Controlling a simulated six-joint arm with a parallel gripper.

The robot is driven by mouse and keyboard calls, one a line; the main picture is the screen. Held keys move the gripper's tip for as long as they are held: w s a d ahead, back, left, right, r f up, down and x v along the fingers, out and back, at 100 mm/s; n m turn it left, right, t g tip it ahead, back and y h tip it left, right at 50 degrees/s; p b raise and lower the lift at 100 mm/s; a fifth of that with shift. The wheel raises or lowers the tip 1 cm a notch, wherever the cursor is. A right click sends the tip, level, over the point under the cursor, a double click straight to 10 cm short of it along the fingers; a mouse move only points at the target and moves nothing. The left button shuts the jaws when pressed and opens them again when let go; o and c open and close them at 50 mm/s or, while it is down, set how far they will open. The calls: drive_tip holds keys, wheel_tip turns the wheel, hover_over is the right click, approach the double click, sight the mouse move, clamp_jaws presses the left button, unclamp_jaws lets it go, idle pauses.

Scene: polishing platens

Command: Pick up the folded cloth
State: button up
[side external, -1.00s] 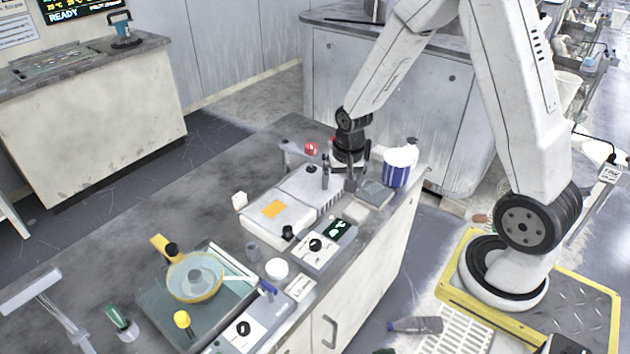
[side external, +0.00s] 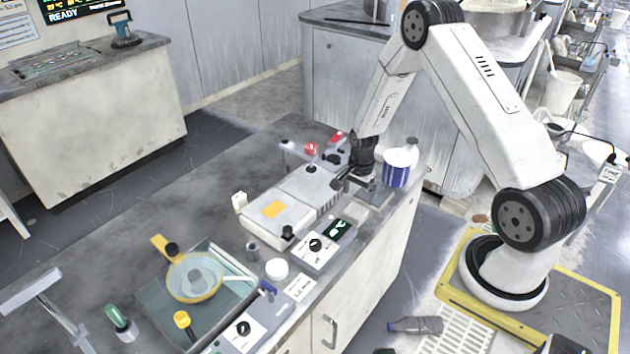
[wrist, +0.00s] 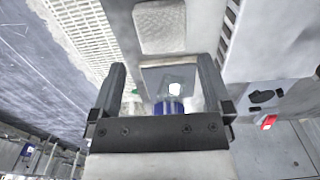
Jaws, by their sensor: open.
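A small pale, square pad with rounded corners, which looks like the folded cloth (side external: 356,212), lies on the bench near its front edge. In the wrist view the cloth (wrist: 160,26) is beyond my fingertips, with a fine-textured top. My gripper (side external: 354,185) is open and empty, above the bench close to a grey flat plate (side external: 381,196). In the wrist view my gripper's fingers (wrist: 160,72) stand apart, with the plate (wrist: 152,78) between and below them. The cloth is clear of both fingers.
A blue and white tub (side external: 396,170) stands just right of my gripper. A pale machine housing (side external: 290,208) is to the left, with a control box (side external: 318,248) in front. A yellow-rimmed bowl (side external: 194,278) sits farther left. The bench's front edge is close to the cloth.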

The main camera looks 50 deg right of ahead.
sight(356, 211)
drive_tip(key=shift+f, duration=1.2)
drive_tip(key=shift+f, duration=0.15)
drive_tip(key=shift+w+f, duration=0.1)
drive_tip(key=shift+f, duration=2.35)
drive_tip(key=c, duration=0.9)
drive_tip(key=shift+r, duration=0.15)
